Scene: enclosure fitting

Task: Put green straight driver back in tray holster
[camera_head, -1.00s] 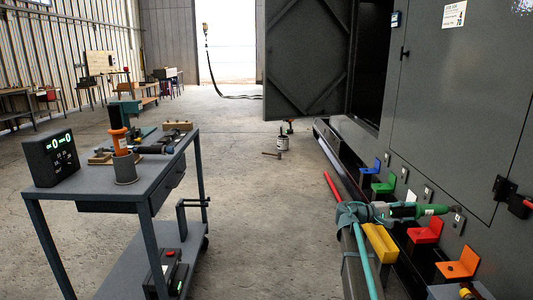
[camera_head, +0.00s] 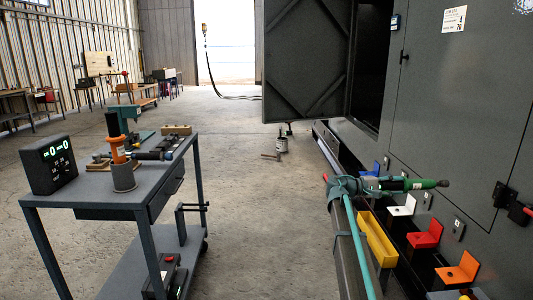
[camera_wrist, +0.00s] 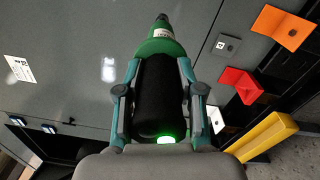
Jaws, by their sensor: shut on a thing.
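The green straight driver (camera_head: 418,184) has a green body, a black grip and a dark tip. It lies roughly level, tip toward the grey cabinet on the right. My gripper (camera_head: 372,186) is shut around its black grip. In the wrist view my gripper's teal fingers (camera_wrist: 160,100) press both sides of the black grip, and the green body (camera_wrist: 160,47) points away. A grey cup-shaped holster (camera_head: 123,179) stands on the cart at left with an orange-and-black driver (camera_head: 116,145) upright in it. I cannot make out which holster belongs to the green driver.
The grey cart (camera_head: 150,195) also carries a black display box (camera_head: 48,163), a dark driver lying down (camera_head: 150,155) and a wooden block (camera_head: 176,130).

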